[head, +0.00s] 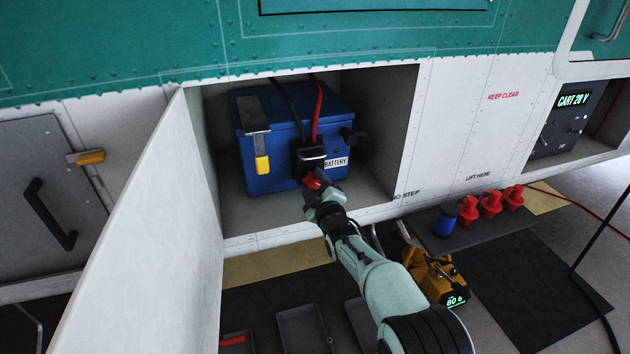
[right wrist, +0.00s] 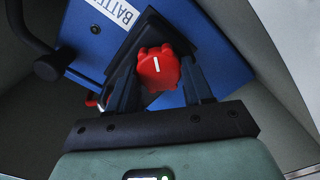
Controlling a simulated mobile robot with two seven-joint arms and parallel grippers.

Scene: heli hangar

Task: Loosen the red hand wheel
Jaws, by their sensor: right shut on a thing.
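The red hand wheel (head: 313,180) sits on the black connector (head: 310,156) at the front of the blue battery (head: 270,180). It also shows in the right wrist view (right wrist: 158,68), with a white line mark across its face. My right gripper (head: 318,187) is at the wheel, and in the right wrist view its two fingers (right wrist: 160,88) stand on either side of it, shut on it. In the head view the gripper hides part of the wheel. My left gripper is not in view.
The battery sits in an open bay with a white door (head: 160,240) swung out at left. A black cable (head: 292,105) and a red cable (head: 317,110) run up from the connector. A shelf (head: 465,234) holds several red caps and a blue can.

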